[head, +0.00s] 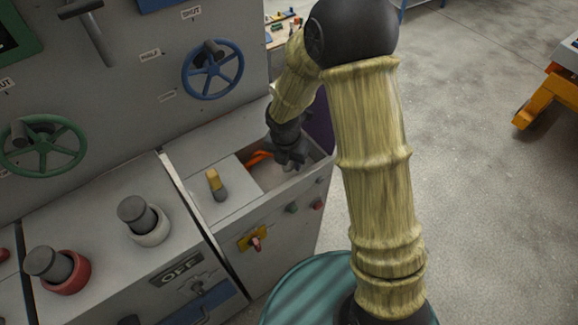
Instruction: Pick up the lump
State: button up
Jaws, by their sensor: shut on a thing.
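My gripper (289,160) points down into the open recess (268,178) at the right end of the grey panel. It is shut on the lump, which shows only as a small greyish bit under the fingers, mostly hidden and hard to tell from the fingertips. I cannot tell whether it touches the recess floor.
An orange item (258,157) lies in the recess, left of my gripper. A tan-and-grey knob (216,184) stands on the flat top to the left. Blue (213,70) and green (42,146) handwheels sit on the panel's upright face. Open floor lies to the right.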

notch_tip(320, 180, up, 7)
jog(key=shift+f, duration=0.15)
dwell(0.6)
